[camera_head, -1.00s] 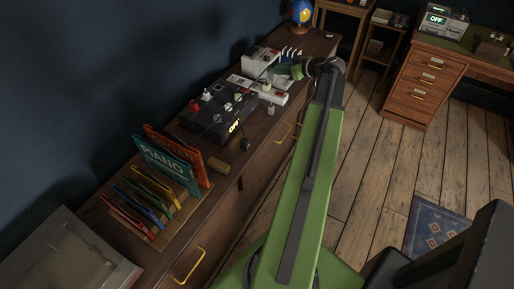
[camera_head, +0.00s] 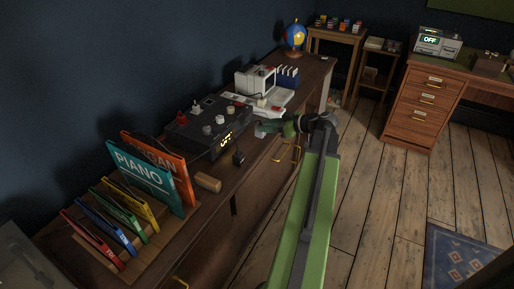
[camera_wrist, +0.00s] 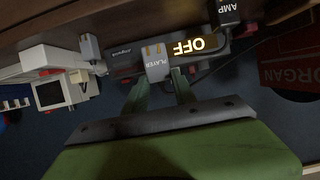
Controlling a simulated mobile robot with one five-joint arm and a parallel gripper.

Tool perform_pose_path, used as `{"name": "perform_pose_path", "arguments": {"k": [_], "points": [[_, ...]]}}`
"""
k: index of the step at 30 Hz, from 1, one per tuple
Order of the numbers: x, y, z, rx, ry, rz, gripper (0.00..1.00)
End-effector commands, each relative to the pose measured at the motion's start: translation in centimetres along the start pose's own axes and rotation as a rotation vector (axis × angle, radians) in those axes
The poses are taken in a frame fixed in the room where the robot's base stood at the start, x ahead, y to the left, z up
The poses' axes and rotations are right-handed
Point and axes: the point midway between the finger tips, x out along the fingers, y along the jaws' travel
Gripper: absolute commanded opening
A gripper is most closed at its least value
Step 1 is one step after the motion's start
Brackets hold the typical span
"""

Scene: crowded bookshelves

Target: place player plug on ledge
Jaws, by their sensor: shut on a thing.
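The player plug (camera_wrist: 158,68) is a small grey block marked PLAYER with gold prongs. In the wrist view it sits between the fingertips of my gripper (camera_wrist: 160,88), which is shut on it. In the head view my gripper (camera_head: 272,127) is at the front edge of the brown cabinet top (camera_head: 207,203), right of the black box (camera_head: 207,122) with the lit OFF display. The plug shows there only as a small pale shape (camera_head: 260,132). I cannot tell whether it touches the cabinet.
A black AMP plug (camera_head: 238,158) is near the box's front. A white device (camera_head: 256,80) stands behind my gripper, with a grey plug-like piece (camera_wrist: 92,48) near it.

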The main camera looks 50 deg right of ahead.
Motion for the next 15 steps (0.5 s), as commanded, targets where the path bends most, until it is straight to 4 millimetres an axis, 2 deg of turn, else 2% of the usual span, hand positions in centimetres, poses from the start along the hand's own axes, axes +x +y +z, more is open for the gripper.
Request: {"name": "perform_pose_path", "arguments": {"k": [1, 4, 11, 15], "points": [[1.5, -0.8, 0.9, -0.002, 0.000, -0.003, 0.00], [3.0, -1.4, 1.0, -0.001, 0.000, -0.001, 0.00], [3.7, -1.6, 0.9, 0.001, 0.000, 0.002, 0.00], [4.5, -1.6, 2.8, 0.001, 0.000, 0.002, 0.00]]}}
